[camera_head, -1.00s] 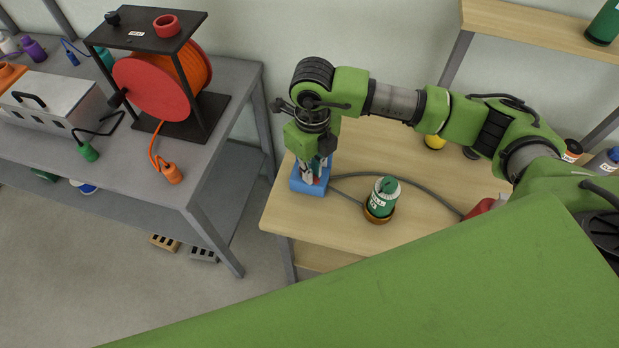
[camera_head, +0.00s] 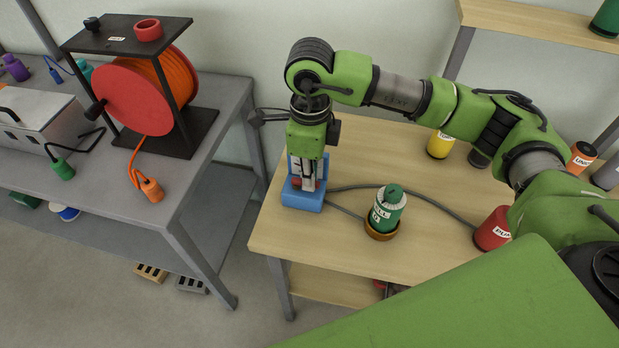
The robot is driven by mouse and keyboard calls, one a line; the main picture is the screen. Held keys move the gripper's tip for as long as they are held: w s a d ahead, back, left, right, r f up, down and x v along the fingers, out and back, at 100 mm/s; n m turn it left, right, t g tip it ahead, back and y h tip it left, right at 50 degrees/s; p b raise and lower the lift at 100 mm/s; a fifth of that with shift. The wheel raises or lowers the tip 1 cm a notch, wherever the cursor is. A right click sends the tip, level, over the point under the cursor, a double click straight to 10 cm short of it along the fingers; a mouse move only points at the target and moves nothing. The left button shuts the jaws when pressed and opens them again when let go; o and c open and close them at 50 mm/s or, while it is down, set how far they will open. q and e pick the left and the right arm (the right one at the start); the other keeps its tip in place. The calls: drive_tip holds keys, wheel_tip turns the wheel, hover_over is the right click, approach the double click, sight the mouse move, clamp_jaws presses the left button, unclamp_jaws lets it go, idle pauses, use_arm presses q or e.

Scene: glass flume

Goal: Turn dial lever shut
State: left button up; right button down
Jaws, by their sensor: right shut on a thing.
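My right gripper (camera_head: 308,178) points down at the left part of the wooden table, over a blue-based device (camera_head: 303,200). Its fingers are shut on a small part of the device, mostly hidden between them; a bit of red shows there. I cannot make out the dial or how far its lever is turned. The device has a white and blue upright back plate behind the fingers. My left gripper is not in view.
A green bottle (camera_head: 388,208) stands in a brown ring to the right, with grey hoses beside it. A red container (camera_head: 492,229) and a yellow one (camera_head: 439,145) stand farther right. A grey bench (camera_head: 205,135) holds an orange cable reel (camera_head: 150,92) at left.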

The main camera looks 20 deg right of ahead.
idle(0.3)
drive_tip(key=c, duration=2.1)
unclamp_jaws()
drive_tip(key=shift+r, duration=0.1)
